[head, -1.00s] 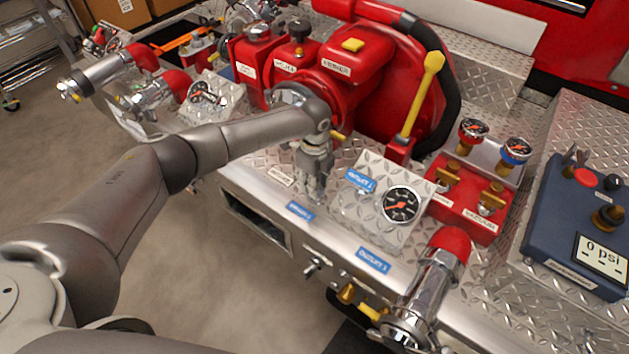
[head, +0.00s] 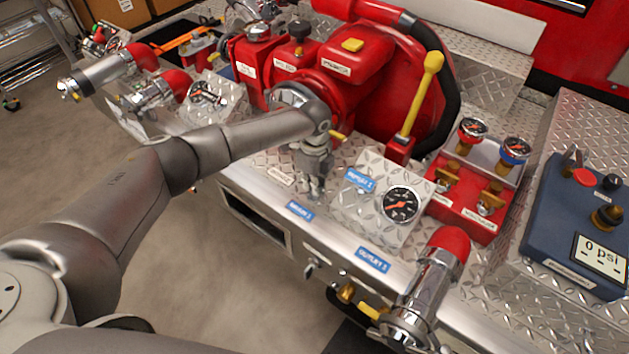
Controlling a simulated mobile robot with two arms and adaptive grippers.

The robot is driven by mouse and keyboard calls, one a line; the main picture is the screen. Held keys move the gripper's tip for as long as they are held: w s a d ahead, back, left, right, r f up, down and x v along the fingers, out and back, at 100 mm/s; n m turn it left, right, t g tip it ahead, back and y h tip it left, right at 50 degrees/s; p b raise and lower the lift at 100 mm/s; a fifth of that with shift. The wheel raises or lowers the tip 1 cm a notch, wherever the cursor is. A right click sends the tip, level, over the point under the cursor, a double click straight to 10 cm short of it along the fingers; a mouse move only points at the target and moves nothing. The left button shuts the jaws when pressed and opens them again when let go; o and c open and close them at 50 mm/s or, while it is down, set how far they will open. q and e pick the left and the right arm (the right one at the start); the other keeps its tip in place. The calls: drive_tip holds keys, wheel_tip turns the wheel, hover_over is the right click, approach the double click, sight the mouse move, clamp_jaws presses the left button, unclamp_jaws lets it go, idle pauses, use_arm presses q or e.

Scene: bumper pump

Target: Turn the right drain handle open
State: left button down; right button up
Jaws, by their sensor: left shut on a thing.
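My left gripper (head: 316,185) reaches down to the diamond plate in front of the red pump, close to a small white label (head: 281,176). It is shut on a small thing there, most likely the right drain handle. Its fingers cover this thing, so I cannot make out its shape or how far it is turned. My right gripper is not in view.
The red pump (head: 350,58) and a yellow lever (head: 421,95) stand behind the gripper. A gauge box (head: 370,220) is close on its right. A chrome outlet with a red cap (head: 432,285) and a blue control box (head: 577,226) are farther right. Open floor (head: 190,285) lies in front.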

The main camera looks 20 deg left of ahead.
use_arm(q)
drive_tip(key=n+p, duration=0.2)
drive_tip(key=n, duration=0.1)
drive_tip(key=shift+r+n, duration=0.1)
drive_tip(key=shift+n, duration=0.2)
drive_tip(key=n+p, duration=0.3)
drive_tip(key=n, duration=0.2)
drive_tip(key=n+p, duration=0.2)
drive_tip(key=n, duration=0.3)
drive_tip(key=shift+n+p, duration=0.7)
drive_tip(key=shift+n, duration=1.1)
drive_tip(key=c, duration=1.5)
unclamp_jaws()
